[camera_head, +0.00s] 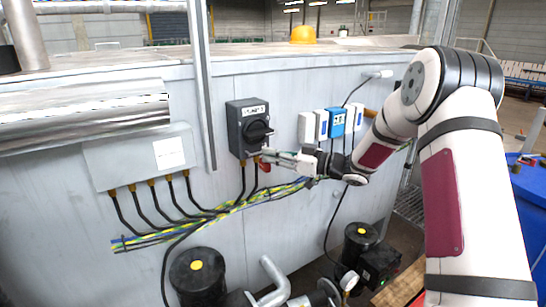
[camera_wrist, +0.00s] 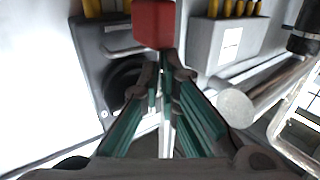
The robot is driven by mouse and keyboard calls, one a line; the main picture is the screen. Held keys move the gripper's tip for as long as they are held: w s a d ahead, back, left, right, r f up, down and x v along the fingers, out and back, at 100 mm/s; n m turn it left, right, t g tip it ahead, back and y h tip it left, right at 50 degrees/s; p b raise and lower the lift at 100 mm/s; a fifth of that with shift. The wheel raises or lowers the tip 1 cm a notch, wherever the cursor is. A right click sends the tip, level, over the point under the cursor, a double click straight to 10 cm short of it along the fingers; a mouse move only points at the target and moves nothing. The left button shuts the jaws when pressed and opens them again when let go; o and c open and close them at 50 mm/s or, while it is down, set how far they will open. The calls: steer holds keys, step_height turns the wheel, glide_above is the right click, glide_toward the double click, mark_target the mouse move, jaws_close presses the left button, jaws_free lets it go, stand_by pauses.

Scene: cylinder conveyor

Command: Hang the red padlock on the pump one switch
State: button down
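The red padlock (camera_wrist: 153,22) shows large at the top middle of the wrist view, right at my fingertips. In the head view it is a small red spot (camera_head: 265,166) just below my gripper tips. My gripper (camera_head: 272,156) reaches in from the right; in the wrist view its teal-padded fingers (camera_wrist: 162,72) converge, close together, against the padlock's edge. The fingertips hide its shackle side. The pump one switch (camera_head: 249,128) is a dark box with a black rotary knob, directly behind and above the fingertips. Contact between padlock and switch cannot be told.
A grey junction box (camera_head: 140,157) is left of the switch. White and blue modules (camera_head: 337,122) are to its right, close to my arm. Cables (camera_head: 240,205) run below. Black pumps (camera_head: 198,276) stand lower down. A yellow hard hat (camera_head: 303,35) lies on top.

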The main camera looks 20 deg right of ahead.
steer(key=shift+w+a+b, duration=0.25)
steer(key=shift+w+b, duration=0.1)
steer(key=shift+w, duration=0.35)
steer(key=shift+w+a+b, duration=0.2)
steer(key=shift+w+b, duration=0.1)
steer(key=shift+w, duration=0.35)
steer(key=shift+f, duration=0.2)
stand_by(0.7)
